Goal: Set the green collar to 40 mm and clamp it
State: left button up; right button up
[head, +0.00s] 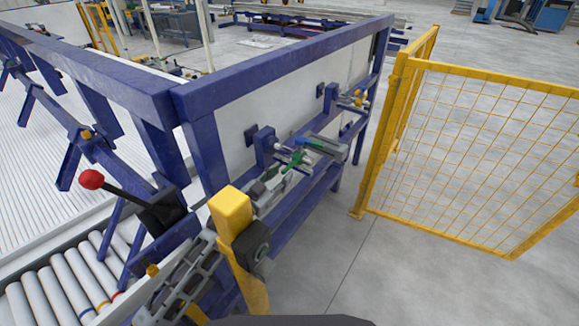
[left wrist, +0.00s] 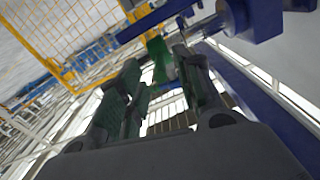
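In the head view a green part, which I take to be the green collar (head: 309,143), shows beside the blue frame's rail. The collar (left wrist: 158,55) shows more clearly in the left wrist view, just beyond and between my fingertips. My left gripper (head: 289,164) reaches in close to it from the lower left. In the left wrist view its two dark, green-lined fingers (left wrist: 157,62) stand apart with a visible gap. I cannot tell whether either finger touches the collar. No scale reading or clamp position can be made out. My right gripper is not in view.
A blue block (head: 264,145) with a grey cylinder sits on the blue frame (head: 280,62) beside the collar. A red-knobbed lever (head: 91,179) stands at the left above white rollers (head: 55,290). A yellow mesh fence (head: 470,150) stands at the right. Grey floor before the fence is clear.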

aim_at(295, 161)
pick_arm(q)
jog(key=shift+x, duration=2.7)
jog(key=shift+c, duration=0.2)
grip_shut()
